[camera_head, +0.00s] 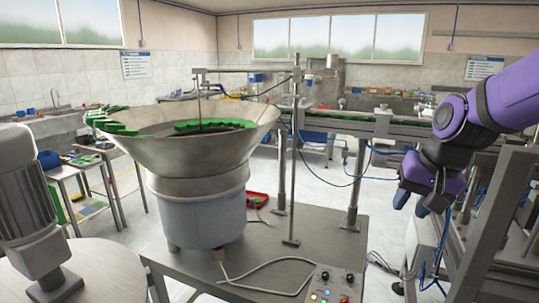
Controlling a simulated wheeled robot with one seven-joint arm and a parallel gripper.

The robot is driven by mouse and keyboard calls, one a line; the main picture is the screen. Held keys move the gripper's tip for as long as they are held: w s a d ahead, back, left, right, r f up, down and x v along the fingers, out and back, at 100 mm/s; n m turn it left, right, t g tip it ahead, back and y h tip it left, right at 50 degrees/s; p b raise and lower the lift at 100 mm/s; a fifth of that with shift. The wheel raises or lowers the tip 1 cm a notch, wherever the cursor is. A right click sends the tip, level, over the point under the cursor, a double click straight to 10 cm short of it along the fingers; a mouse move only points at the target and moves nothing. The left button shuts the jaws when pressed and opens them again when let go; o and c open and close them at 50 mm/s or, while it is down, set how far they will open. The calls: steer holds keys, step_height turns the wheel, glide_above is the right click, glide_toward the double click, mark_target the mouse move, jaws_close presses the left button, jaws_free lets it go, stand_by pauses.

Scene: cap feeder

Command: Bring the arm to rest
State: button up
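My gripper (422,203) hangs at the end of my purple and black arm at the right of the head view. Its two blue-tipped fingers point down and a little left. I see no object between them, and a small gap shows between the tips. It is to the right of the feeder table and apart from the large metal bowl feeder (195,153). Green caps (208,125) lie in the bowl.
A conveyor rail (350,124) runs behind my gripper. A metal frame (490,220) stands close on its right. A control box (332,285) with buttons sits on the table's front edge. A post (292,160) rises from the table. Open floor shows between table and frame.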

steer(key=s+d+r+n+t+h, duration=0.1)
steer(key=s+r+n, duration=0.1)
steer(key=s, duration=0.5)
steer(key=s+d+r+n+t+h, duration=0.1)
steer(key=s+d+r, duration=0.1)
steer(key=s+r, duration=0.3)
steer(key=shift+s+d+n, duration=0.15)
steer(key=shift+s+n, duration=0.25)
steer(key=shift+s, duration=1.35)
